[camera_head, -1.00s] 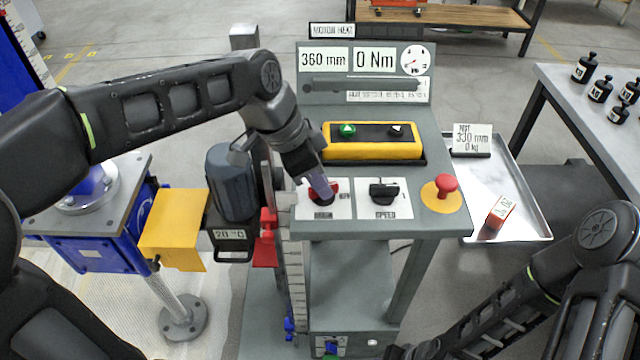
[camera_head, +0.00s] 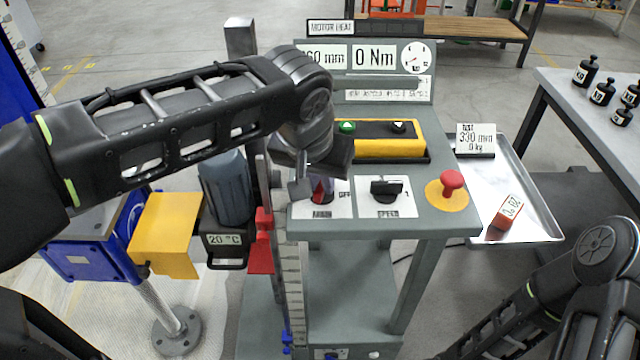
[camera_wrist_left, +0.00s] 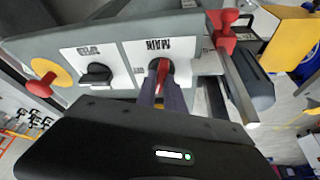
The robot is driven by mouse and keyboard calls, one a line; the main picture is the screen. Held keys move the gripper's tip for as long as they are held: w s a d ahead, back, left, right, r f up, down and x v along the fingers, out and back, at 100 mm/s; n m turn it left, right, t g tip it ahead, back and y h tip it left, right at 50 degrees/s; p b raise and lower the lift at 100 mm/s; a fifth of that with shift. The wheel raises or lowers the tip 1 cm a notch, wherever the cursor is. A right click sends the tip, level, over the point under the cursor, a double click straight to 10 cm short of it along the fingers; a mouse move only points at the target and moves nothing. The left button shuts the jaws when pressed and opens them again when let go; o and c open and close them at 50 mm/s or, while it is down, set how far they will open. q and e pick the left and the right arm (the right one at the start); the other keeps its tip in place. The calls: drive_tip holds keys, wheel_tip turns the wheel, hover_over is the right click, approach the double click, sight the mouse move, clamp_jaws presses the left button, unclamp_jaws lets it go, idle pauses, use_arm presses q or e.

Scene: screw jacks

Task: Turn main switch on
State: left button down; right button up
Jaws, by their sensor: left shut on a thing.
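The red main switch handle (camera_head: 319,190) sits on a white plate marked MAIN at the left of the grey control panel (camera_head: 440,215). My left gripper (camera_head: 318,197) reaches down over it, its wrist hiding part of the plate. In the left wrist view, the two fingers of the left gripper (camera_wrist_left: 161,95) are closed around the red handle (camera_wrist_left: 163,70), which stands nearly in line with them. My right arm shows at the lower right of the head view, but its gripper is out of the picture.
The black speed knob (camera_head: 386,189) and red mushroom button (camera_head: 452,182) are right of the switch. A yellow box with green and black buttons (camera_head: 390,148) is behind. A metal tray (camera_head: 540,225) holds a red block (camera_head: 507,212). The display reads 0 Nm.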

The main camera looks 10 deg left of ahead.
use_arm(q)
drive_tip(key=shift+d+n+y+b, duration=0.15)
drive_tip(key=shift+n+y+b, duration=0.6)
drive_tip(key=shift+n, duration=1.15)
drive_tip(key=c, duration=1.4)
unclamp_jaws()
drive_tip(key=shift+c, duration=0.2)
drive_tip(key=p+v, duration=0.1)
drive_tip(key=v, duration=0.6)
drive_tip(key=shift+r+p, duration=0.35)
drive_tip(key=shift+r, duration=0.05)
